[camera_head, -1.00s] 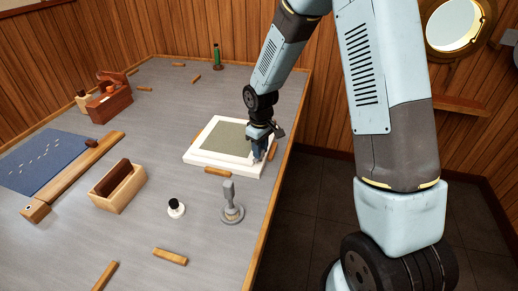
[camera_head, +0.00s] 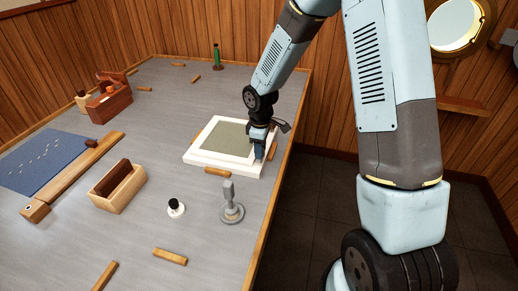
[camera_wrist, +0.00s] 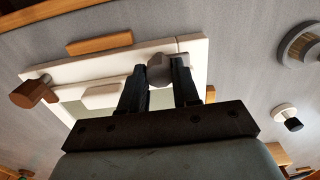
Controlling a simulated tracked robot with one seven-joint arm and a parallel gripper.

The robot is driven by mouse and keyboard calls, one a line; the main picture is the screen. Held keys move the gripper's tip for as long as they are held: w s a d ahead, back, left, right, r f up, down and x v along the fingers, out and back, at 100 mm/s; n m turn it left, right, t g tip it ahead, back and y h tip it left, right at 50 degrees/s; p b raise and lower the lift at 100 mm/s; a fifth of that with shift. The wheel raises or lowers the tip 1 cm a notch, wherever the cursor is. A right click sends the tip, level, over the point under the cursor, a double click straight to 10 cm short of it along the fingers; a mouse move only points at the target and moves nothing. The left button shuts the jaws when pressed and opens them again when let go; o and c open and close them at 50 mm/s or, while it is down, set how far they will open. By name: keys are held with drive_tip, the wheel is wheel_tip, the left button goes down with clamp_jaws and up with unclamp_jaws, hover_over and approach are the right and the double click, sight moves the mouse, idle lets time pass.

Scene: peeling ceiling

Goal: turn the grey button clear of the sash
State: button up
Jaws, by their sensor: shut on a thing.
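The white-framed sash (camera_head: 205,158), with a grey-green panel, lies flat near the table's right edge. My gripper (camera_head: 262,153) points down over its right side. In the wrist view the two dark fingers of my gripper (camera_wrist: 160,75) are shut on the grey button (camera_wrist: 158,62), at the white frame near a seam. The fingers hide part of the button. A brown button (camera_wrist: 35,92) is at the left end of the white frame in the wrist view. In the head view the grey button is hidden behind my gripper.
A grey metal post on a round base (camera_head: 231,205) and a small black-topped knob (camera_head: 176,207) stand in front of the sash. Wooden strips, one of them (camera_head: 217,171), lie around it. A wooden box (camera_head: 120,192) and a blue mat (camera_head: 45,160) are to the left.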

clamp_jaws()
drive_tip(key=o, duration=1.1)
unclamp_jaws()
drive_tip(key=shift+c, duration=0.2)
wheel_tip(320, 180, up, 14)
drive_tip(key=shift+f, duration=0.15)
